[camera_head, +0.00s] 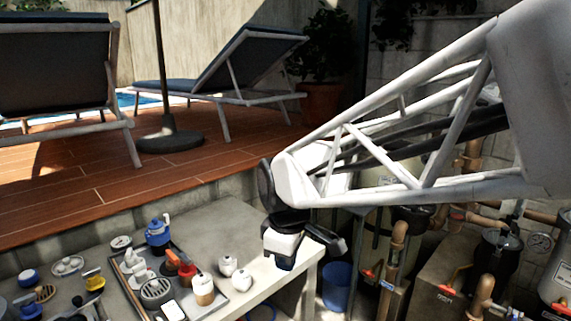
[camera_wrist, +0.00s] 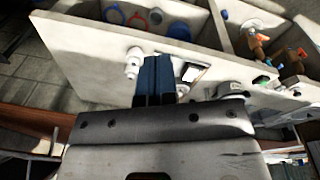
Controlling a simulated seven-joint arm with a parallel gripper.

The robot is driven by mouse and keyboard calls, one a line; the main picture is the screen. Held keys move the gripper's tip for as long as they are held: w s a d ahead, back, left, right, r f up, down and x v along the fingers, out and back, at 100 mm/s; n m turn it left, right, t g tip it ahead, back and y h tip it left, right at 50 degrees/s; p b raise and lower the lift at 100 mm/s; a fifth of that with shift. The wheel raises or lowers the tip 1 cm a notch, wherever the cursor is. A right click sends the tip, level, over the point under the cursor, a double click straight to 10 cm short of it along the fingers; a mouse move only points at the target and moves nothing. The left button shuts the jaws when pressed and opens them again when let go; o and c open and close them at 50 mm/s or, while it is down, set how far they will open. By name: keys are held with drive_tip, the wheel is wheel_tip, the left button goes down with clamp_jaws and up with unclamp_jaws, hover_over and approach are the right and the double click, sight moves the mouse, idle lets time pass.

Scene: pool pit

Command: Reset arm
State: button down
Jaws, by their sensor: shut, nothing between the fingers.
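My gripper (camera_head: 283,263) hangs at the end of my white truss arm, over the right end of the light grey table (camera_head: 222,232) in the head view. In the wrist view, the two dark blue fingers of my gripper (camera_wrist: 155,62) are shut together with nothing between them. White fittings (camera_wrist: 134,60) appear beside the fingers in the wrist view. Nothing is held.
A grey tray (camera_head: 217,308) with several pool parts stands on the table, left of my gripper. Loose white fittings (camera_head: 228,266) lie between. Pipes and valves (camera_head: 395,255) are to the right. Lounge chairs (camera_head: 235,65) stand on the raised deck (camera_head: 200,172) behind.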

drive_tip(key=s+d+f+m+t, duration=0.1)
drive_tip(key=s+d+f+m, duration=0.1)
drive_tip(key=s+d+m, duration=1.2)
drive_tip(key=s+d, duration=0.2)
drive_tip(key=d, duration=0.2)
drive_tip(key=shift+s+d+h, duration=0.25)
drive_tip(key=shift+s+h, duration=0.05)
